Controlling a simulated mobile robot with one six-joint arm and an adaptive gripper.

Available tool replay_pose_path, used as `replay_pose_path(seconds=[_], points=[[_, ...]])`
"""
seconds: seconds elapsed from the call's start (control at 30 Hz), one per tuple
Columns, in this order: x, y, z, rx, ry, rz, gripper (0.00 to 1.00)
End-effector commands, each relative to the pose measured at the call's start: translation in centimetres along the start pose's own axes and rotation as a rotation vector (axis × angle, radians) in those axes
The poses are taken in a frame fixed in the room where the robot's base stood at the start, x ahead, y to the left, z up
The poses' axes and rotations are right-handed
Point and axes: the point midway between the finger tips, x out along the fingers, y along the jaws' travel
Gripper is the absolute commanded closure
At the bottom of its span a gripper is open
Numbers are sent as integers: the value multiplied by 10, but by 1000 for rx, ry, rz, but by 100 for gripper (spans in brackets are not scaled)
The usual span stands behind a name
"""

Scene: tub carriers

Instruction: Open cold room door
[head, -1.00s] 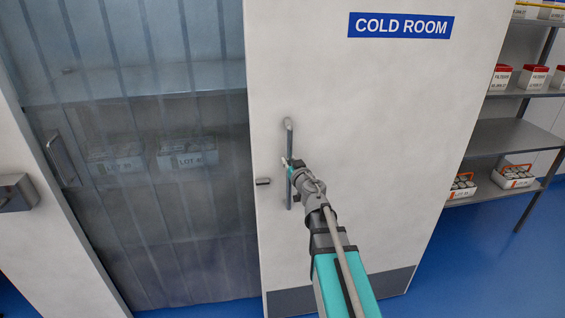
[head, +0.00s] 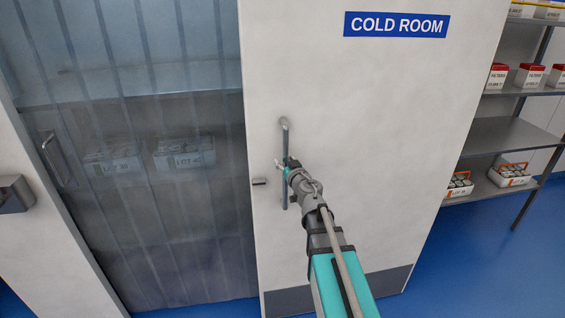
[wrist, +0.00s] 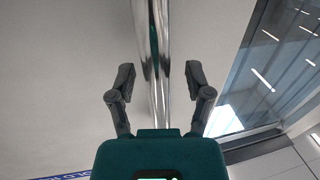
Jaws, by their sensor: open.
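The cold room door (head: 350,110) is a white panel with a blue COLD ROOM sign (head: 396,24). It stands to the right of a doorway hung with a clear strip curtain (head: 190,215), and the doorway is uncovered. A vertical metal bar handle (head: 285,135) is on the door near its left edge. My gripper (head: 285,167) is at the handle in the head view. In the wrist view my gripper (wrist: 158,78) is open, with one finger on each side of the shiny bar (wrist: 153,50) and gaps between.
A small dark catch (head: 259,181) is at the door's left edge. A grey box (head: 14,194) is on the wall left of the doorway. Crates (head: 185,153) show behind the curtain. A shelf rack (head: 505,135) stands at right; blue floor (head: 460,260) before it is clear.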

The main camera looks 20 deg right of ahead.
Motion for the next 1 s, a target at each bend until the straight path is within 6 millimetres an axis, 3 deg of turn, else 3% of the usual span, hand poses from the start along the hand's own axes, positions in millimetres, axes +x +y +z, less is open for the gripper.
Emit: replay_pose_path(seconds=[0.6,1.0], points=[[-65,-1,0,0,-1,0,35],[-73,-1,0,0,-1,-2,35]])
